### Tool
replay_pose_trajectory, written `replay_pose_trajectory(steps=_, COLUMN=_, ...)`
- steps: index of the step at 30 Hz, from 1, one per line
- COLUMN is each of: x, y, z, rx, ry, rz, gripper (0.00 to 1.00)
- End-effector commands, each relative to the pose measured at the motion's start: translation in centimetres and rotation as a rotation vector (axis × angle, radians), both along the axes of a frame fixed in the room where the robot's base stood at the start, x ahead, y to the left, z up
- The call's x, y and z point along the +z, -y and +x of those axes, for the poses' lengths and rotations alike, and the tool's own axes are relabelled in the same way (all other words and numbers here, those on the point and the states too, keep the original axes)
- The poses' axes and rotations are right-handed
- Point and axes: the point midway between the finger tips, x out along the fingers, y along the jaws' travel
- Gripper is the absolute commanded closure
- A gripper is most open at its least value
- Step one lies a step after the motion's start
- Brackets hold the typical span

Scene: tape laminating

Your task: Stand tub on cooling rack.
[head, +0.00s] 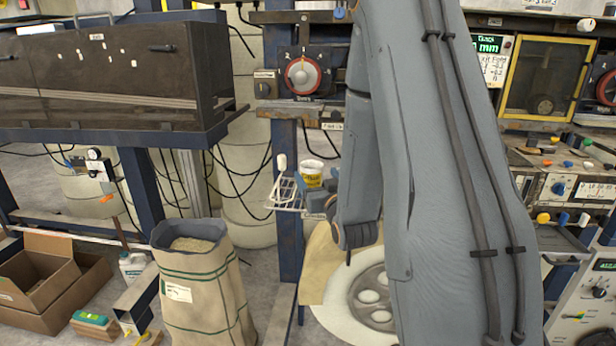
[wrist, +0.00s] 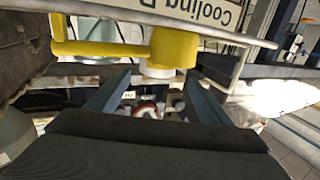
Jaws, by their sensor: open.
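The tub (head: 312,174) is small, with a white rim and a yellow side, and looks upright at the middle of the head view. It appears to stand at the cooling rack (head: 284,192), a pale wire frame by the blue post; its exact contact is too small to tell. My gripper (wrist: 156,84) is open, its fingers apart. In the wrist view, a yellow round body with a white end (wrist: 160,72), probably the tub, shows beyond the fingertips, apart from them. An upside-down label reading "Cooling" (wrist: 215,14) shows on a pale edge there. My arm hides much of the head view's right.
A yellow bar (wrist: 100,48) runs beside the round body in the wrist view. A blue post (head: 287,240) stands beside the rack. A filled sack (head: 205,290) and cardboard boxes (head: 45,285) are on the floor at left. A round pale drum (head: 335,310) lies below.

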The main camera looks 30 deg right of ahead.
Motion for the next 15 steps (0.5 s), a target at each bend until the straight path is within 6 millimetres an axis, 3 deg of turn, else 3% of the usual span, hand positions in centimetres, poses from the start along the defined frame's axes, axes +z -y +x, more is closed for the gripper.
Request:
replay_pose_trajectory(steps=11, x=0.2, y=2.2, z=2.8, rx=-0.022, ry=0.012, rz=-0.001, gripper=0.27)
replay_pose_trajectory(steps=15, x=0.1, y=2.6, z=4.8, rx=-0.021, ry=0.011, rz=-0.001, gripper=0.27)
